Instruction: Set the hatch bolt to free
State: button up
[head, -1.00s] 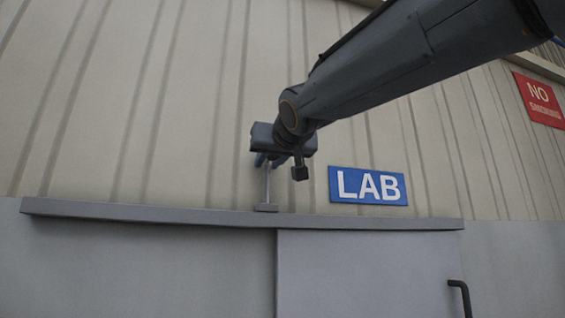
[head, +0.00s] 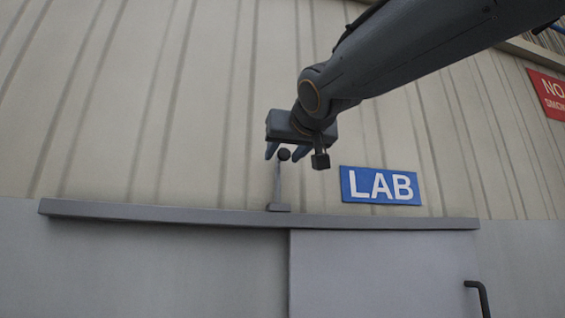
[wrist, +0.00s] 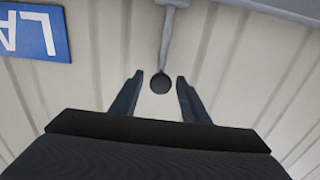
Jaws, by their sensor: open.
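The hatch bolt is a thin grey lever (head: 278,185) with a dark round knob (head: 284,154) at its top. It stands nearly upright on a small foot on the grey rail above the hatch. My gripper (head: 284,155) points down over the lever's top, its fingers apart. In the wrist view the knob (wrist: 160,83) lies between the two open fingers (wrist: 158,95), with a gap on each side. The lever (wrist: 168,40) runs from the knob to the rail at that view's top edge. The hatch panel (head: 380,270) is below the rail.
A blue LAB sign (head: 380,186) is on the ribbed wall right of the lever. A red no smoking sign (head: 549,95) is at the far right. The rail (head: 150,213) runs across below. A dark handle (head: 481,295) is on the panel. The wall left of the lever is clear.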

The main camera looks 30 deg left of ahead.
jog(key=shift+b+v, duration=0.35)
jog(key=shift+v, duration=1.65)
